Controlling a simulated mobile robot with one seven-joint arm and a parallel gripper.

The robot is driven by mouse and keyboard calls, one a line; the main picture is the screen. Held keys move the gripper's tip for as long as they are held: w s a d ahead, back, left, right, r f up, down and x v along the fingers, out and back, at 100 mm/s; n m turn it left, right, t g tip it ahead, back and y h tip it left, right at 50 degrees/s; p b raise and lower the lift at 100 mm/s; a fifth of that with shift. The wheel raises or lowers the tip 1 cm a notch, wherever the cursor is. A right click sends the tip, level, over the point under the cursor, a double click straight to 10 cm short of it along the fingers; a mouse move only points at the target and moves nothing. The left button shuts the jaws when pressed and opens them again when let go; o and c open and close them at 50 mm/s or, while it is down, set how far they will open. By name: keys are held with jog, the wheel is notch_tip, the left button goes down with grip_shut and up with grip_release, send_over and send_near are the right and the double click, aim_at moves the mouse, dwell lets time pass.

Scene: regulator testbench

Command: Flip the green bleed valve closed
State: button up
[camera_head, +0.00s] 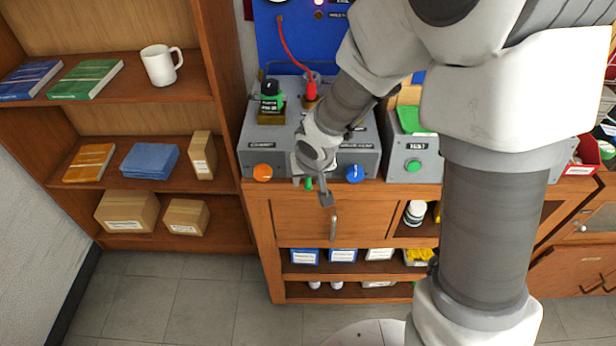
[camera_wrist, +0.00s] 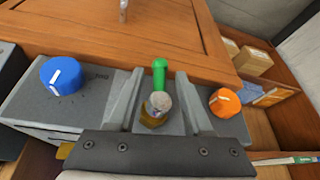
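The bleed valve has a green lever (camera_wrist: 159,75) and a brass-coloured body with a round metal cap (camera_wrist: 157,104) on the front of the grey bench unit. In the wrist view the lever sticks out from the body toward the wooden cabinet front. My gripper (camera_wrist: 160,80) is open, with one finger on each side of the valve and a visible gap on both sides. In the head view my gripper (camera_head: 318,190) is at the unit's front edge. A bit of the green lever (camera_head: 309,184) shows beside a finger; the valve body is hidden by my wrist.
An orange knob (camera_head: 263,172) and a blue knob (camera_head: 355,173) flank the valve on the unit's front. A red hose (camera_head: 296,62) runs down to the unit's top. A test box with a green button (camera_head: 414,165) stands to the right. The cabinet door (camera_head: 291,219) is below.

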jog(key=p+v, duration=0.8)
jog(key=v, duration=0.9)
jog(key=shift+r, duration=0.2)
jog(key=s+d+r+m+h, duration=0.1)
jog(key=s+d+r, duration=1)
jog(key=s+r, duration=0.1)
jog(key=shift+s+d+r+m+t, duration=0.3)
jog(key=shift+d+r+m+t, duration=0.1)
jog(key=shift+r, duration=0.15)
dwell(0.9)
